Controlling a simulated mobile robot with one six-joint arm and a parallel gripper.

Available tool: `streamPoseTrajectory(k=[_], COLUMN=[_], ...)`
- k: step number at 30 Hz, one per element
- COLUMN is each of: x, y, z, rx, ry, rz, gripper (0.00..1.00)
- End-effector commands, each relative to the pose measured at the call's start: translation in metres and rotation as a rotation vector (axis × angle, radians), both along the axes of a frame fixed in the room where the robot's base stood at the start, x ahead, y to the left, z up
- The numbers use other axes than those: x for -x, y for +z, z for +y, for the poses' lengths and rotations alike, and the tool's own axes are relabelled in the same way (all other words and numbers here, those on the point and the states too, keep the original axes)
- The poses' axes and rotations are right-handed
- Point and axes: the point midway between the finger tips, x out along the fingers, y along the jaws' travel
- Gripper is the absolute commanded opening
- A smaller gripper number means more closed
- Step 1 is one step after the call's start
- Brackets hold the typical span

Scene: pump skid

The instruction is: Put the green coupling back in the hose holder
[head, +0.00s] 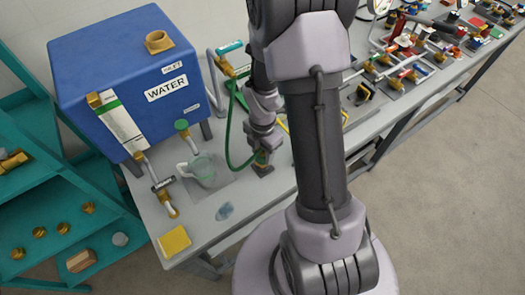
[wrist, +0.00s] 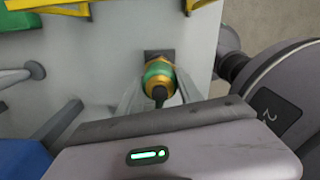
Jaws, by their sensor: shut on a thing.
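The green coupling (wrist: 159,72), with brass ends, shows in the wrist view between the two fingers of my gripper (wrist: 160,92). My gripper is shut on it. A dark square base, which looks like the hose holder (wrist: 153,54), lies directly beyond the coupling. In the head view my gripper (head: 263,154) points down close above that dark holder (head: 263,171) on the bench. The green hose (head: 229,135) loops from a valve down to the coupling. Whether the coupling sits in the holder or just above it I cannot tell.
A blue water tank (head: 130,75) stands at the back left of the grey bench. A clear jug (head: 203,170) and a yellow pad (head: 174,241) lie left of my gripper. Several valves and fittings crowd the bench to the right. Teal shelves (head: 50,170) stand at the left.

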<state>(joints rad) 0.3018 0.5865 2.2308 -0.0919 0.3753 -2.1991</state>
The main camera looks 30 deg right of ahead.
Motion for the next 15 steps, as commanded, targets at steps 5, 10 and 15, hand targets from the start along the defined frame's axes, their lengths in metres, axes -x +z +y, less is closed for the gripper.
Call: streamPoseTrajectory(k=[5, 10, 15], x=[0.0000, 0.0000, 0.0000], y=[-0.0044, -0.0078, -0.0112], z=[0.0000, 0.0000, 0.0000], rx=[0.000, 0.000, 0.000], ry=[0.000, 0.000, 0.000], rz=[0.000, 0.000, 0.000], gripper=[0.00, 0.00, 0.00])
